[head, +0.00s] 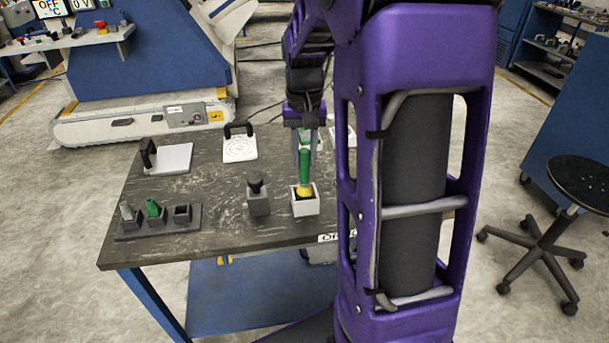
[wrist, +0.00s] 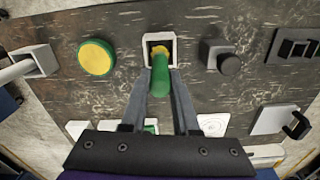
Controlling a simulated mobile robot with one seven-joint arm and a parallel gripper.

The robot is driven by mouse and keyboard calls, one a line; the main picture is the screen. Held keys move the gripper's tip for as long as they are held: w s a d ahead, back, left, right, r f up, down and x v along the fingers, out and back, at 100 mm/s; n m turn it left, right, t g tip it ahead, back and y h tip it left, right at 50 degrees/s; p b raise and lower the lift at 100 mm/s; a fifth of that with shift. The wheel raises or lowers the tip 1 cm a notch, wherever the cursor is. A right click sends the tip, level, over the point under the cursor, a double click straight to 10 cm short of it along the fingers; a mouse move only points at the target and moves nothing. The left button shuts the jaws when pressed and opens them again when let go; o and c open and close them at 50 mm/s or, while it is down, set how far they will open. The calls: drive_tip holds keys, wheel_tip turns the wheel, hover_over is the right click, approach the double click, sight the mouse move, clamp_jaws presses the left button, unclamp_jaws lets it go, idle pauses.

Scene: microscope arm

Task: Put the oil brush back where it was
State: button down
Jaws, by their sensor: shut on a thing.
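The oil brush has a green handle (wrist: 160,78) and a yellow lower part (head: 305,187). It stands nearly upright at a white square holder (head: 305,206) near the table's front edge. Its yellow end is within the mouth of the holder, which also shows in the wrist view (wrist: 147,38); how deep it sits I cannot tell. My gripper (head: 304,150) is shut on the green handle from above, with one finger on each side. Its fingers also show in the wrist view (wrist: 165,76).
A grey block with a dark knob (head: 257,196) stands just left of the holder. A dark rack (head: 160,222) is further left. White plates (head: 174,158) lie behind. A green-and-yellow disc (wrist: 96,58) lies on the holder's other side, behind my arm in the head view.

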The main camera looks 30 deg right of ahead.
sight(305, 171)
drive_tip(key=shift+f, duration=2.2)
drive_tip(key=shift+b, duration=0.3)
drive_tip(key=shift+f, duration=0.2)
drive_tip(key=c, duration=0.7)
unclamp_jaws()
drive_tip(key=shift+o, duration=0.2)
drive_tip(key=shift+r, duration=0.15)
wheel_tip(305, 171, up, 12)
drive_tip(key=shift+r+p, duration=0.1)
drive_tip(key=shift+p, duration=0.9)
